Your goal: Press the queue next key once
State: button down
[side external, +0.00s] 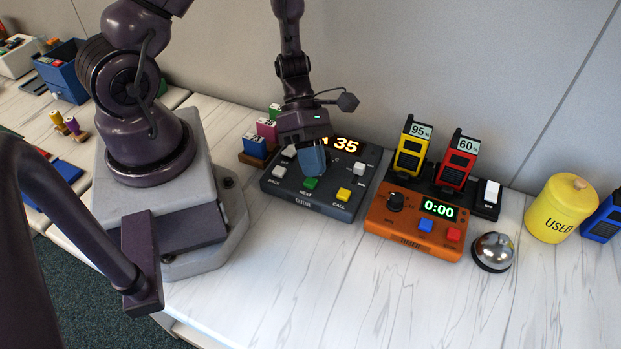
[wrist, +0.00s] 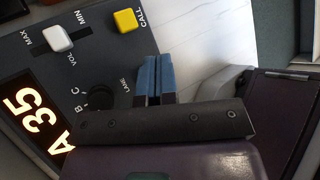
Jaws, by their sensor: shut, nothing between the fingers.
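The dark grey queue console (side external: 322,208) stands on the table below my gripper, its lit display (side external: 346,145) ending in 35. The display reads A 35 in the wrist view (wrist: 37,123). The green NEXT key (side external: 310,183) is on its front edge, between the white BACK key (side external: 276,182) and the yellow CALL key (side external: 344,194). My gripper (side external: 314,170) is shut and empty, blue fingertips pointing down just behind the green key. I cannot tell whether they touch the console. In the wrist view, the shut fingertips (wrist: 153,60) show beside the yellow key (wrist: 125,20); the green key is hidden.
An orange timer (side external: 414,225) reading 0:00 stands right of the console, with yellow (side external: 413,147) and red (side external: 457,161) handsets behind it. A bell (side external: 492,252) and a yellow USED canister (side external: 562,208) are farther right. Coloured blocks (side external: 266,130) stand behind left. The table in front is clear.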

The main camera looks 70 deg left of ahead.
jog(key=shift+r, duration=2.5)
jog(key=shift+s+m, duration=0.15)
jog(key=shift+m, duration=0.55)
jog(key=s+r+m+g+y, duration=0.1)
jog(key=s+m+g, duration=0.1)
jog(key=m, duration=0.3)
notch_tip(320, 180, up, 7)
jog(key=m+y, duration=0.4)
jog(key=m, duration=0.6)
send_over(311, 180)
jog(key=s+a, duration=0.2)
notch_tip(311, 180, up, 15)
jog(key=s+m+t+y, duration=0.2)
jog(key=m+t+y, duration=0.2)
jog(key=m+t, duration=0.4)
jog(key=shift+s+a+r+m, duration=0.15)
jog(key=shift+r+m, duration=0.05)
jog(key=shift+m, duration=0.8)
